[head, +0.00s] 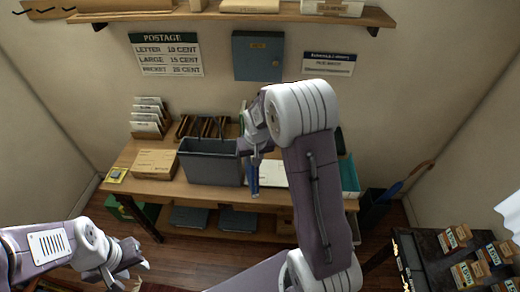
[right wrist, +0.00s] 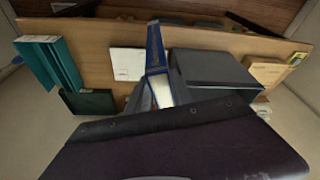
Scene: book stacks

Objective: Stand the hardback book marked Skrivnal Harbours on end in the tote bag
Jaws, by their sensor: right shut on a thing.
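A blue hardback book (head: 254,178) hangs upright from my right gripper (head: 254,158), just right of the tote bag. The book (right wrist: 154,50) also shows in the right wrist view, with a blue cover and pale page edges; I cannot read its title. My right gripper is shut on it, its fingers partly hidden by the arm. The dark grey tote bag (head: 208,168) stands open-topped on the wooden table; it also shows in the right wrist view (right wrist: 215,85), beside the book. My left gripper (head: 132,259) is empty and looks open, low at the left, away from the table.
On the wooden table (head: 180,188) are a cardboard parcel (head: 155,163), a rack of envelopes (head: 149,118), a white flat item (head: 272,173) and a teal box (head: 348,177). Dark flat items lie on the lower shelf. A dark counter with labelled boxes (head: 469,274) stands at right.

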